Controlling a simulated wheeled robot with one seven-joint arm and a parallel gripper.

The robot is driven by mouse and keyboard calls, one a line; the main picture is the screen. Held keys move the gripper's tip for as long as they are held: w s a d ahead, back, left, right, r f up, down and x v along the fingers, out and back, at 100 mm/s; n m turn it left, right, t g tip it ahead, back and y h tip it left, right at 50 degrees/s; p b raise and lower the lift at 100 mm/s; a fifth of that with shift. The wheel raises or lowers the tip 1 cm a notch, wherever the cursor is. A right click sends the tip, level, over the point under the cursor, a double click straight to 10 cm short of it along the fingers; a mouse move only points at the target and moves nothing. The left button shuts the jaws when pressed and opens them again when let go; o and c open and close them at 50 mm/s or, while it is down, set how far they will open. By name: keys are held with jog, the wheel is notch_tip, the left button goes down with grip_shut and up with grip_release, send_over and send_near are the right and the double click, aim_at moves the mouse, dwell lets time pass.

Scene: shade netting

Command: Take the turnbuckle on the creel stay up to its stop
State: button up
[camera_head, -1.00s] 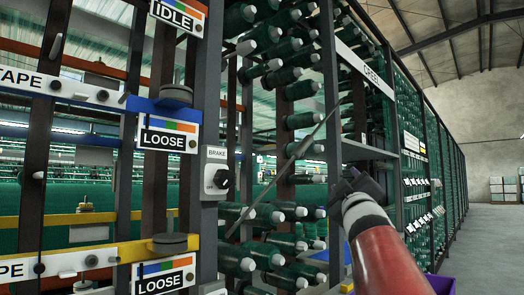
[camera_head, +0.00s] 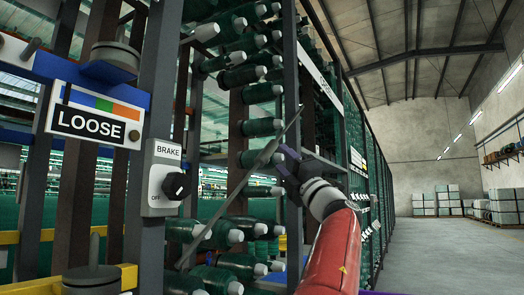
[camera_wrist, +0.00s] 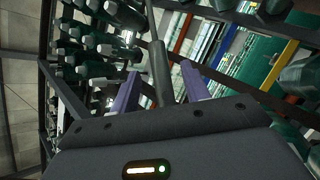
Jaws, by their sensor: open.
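The creel stay is a thin grey rod that slants across the front of the creel in the head view. Its thicker dark body, the turnbuckle (camera_head: 265,155), is at about mid-length, just left of my gripper (camera_head: 284,163). In the wrist view the turnbuckle (camera_wrist: 159,70) shows as a dark grey cylinder with a thinner rod above it. My gripper's two purple fingers (camera_wrist: 160,80) are open, one on each side of the cylinder in the picture, with gaps visible. I cannot tell whether it lies within their depth. Its lower end is hidden behind my gripper body.
The creel rack's dark upright (camera_head: 292,120) and several green yarn bobbins (camera_head: 262,127) stand close behind the stay. A BRAKE switch box (camera_head: 163,180) is on a post to the left, beside a LOOSE sign (camera_head: 97,120). The aisle floor (camera_head: 440,260) at right is clear.

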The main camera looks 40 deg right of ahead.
aim_at(275, 149)
jog(key=p+x, duration=0.3)
jog(key=x, duration=0.3)
jog(key=shift+r, duration=0.25)
jog(key=shift+w+r+p, duration=0.2)
jog(key=shift+w+p, duration=0.15)
jog(key=c, duration=1)
